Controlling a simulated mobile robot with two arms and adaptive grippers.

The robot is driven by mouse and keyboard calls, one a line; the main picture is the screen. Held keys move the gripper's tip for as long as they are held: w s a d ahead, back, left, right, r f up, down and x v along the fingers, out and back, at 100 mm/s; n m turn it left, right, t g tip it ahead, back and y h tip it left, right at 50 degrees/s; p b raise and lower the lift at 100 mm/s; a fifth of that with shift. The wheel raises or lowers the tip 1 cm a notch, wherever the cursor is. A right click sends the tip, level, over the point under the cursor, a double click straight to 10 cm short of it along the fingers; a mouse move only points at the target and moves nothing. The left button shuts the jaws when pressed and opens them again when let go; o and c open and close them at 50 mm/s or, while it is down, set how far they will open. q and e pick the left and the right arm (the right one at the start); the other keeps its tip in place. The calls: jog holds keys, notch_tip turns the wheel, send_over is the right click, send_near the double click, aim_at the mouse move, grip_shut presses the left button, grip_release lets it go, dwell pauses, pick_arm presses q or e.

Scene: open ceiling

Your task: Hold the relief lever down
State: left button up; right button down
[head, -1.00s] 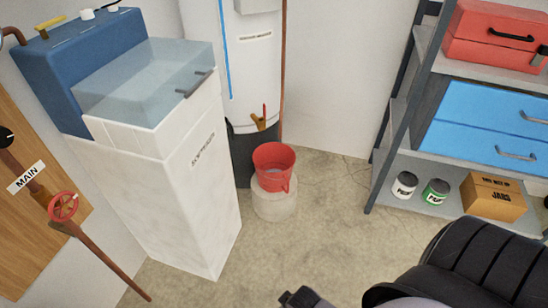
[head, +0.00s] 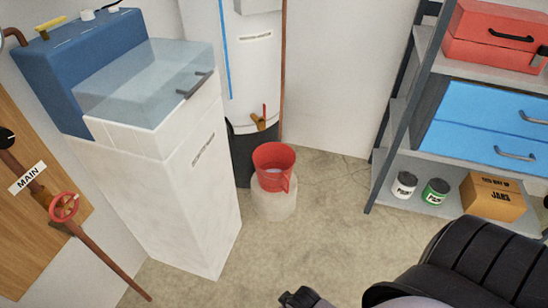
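No part is labelled as the relief lever. A short yellow lever (head: 49,24) stands on top of the blue head (head: 62,70) of the white water softener cabinet at the left. A small brass tap with an upright red handle (head: 264,111) is low on the front of the white water heater (head: 250,75). A red jug (head: 274,163) stands under this tap on a pale round block (head: 275,202). Nothing of mine touches any of these. Neither gripper can be made out; dark and grey parts, seemingly of my arm, show at the bottom edge.
A red valve wheel (head: 64,207) on a copper pipe labelled MAIN is at the left. A metal shelf (head: 425,198) with red and blue toolboxes, two paint cans and a carton (head: 492,199) stands at the right. The floor (head: 325,220) between is clear.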

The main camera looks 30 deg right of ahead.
pick_arm(q)
jog(key=shift+s+a+f+p, duration=0.2)
jog(key=shift+s+f+p, duration=0.1)
jog(key=shift+s+f, duration=0.15)
jog(key=shift+s+a+f+p, duration=0.15)
jog(key=shift+s+f+p, duration=0.2)
jog(key=shift+f, duration=0.1)
pick_arm(e)
jog(key=shift+f, duration=0.65)
dwell(2.0)
pick_arm(q)
jog(key=shift+s+f+p, duration=0.3)
jog(key=shift+f+p, duration=0.05)
pick_arm(e)
jog(key=shift+f, duration=0.6)
dwell(1.5)
